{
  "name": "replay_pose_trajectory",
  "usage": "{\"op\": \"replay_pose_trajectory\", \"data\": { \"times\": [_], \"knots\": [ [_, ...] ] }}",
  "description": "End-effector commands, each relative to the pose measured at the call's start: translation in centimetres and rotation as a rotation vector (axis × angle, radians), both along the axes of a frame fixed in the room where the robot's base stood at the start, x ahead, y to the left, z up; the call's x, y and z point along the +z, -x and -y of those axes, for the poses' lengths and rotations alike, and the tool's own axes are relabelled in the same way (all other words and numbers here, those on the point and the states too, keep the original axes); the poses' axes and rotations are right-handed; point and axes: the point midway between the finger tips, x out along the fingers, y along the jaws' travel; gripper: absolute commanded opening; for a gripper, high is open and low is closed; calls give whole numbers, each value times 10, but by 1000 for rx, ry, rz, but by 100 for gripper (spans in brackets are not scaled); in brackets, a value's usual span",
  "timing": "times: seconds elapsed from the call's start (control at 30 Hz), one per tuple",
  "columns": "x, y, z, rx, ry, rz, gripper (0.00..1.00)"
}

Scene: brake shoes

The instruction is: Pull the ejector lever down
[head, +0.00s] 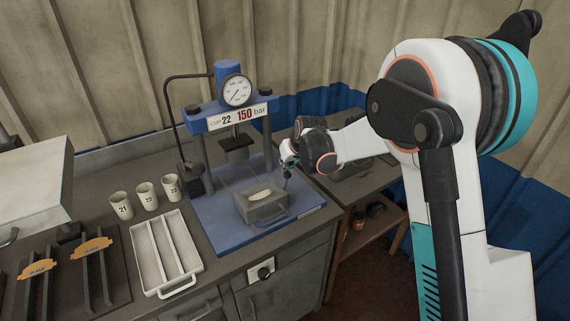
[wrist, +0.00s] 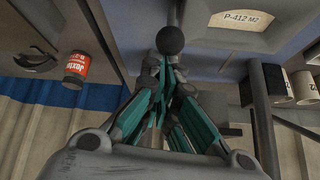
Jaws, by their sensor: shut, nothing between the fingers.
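The blue press (head: 236,125) stands on the bench with a gauge and a "150 bar" sign. A lever with a round black knob (wrist: 173,40) shows in the wrist view; I take it to be the ejector lever. In the head view a small dark knob (head: 287,172) hangs at the press's right side. My gripper (wrist: 168,70) has its teal fingers shut together and empty. Its tips are just below the knob in the wrist picture; I cannot tell whether they touch it. In the head view my gripper (head: 289,152) is beside the press's right column, partly hidden by my wrist.
A grey mould (head: 262,208) with a pale piece inside sits on the press's blue base; its label "P-412 M2" (wrist: 241,20) shows in the wrist view. Cups (head: 146,196) and a white divided tray (head: 168,250) stand left. A red can (wrist: 76,69) is on a lower shelf.

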Motion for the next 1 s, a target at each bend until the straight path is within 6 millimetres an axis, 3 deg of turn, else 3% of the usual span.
{"op": "replay_pose_trajectory", "data": {
  "times": [0.27, 0.57, 1.0],
  "knots": [
    [-4, 11, 7, -1, -43, 62, 0],
    [-15, 37, 26, -4, -172, 254, 0],
    [-43, 77, 52, -1, -172, 253, 0]
  ]
}}
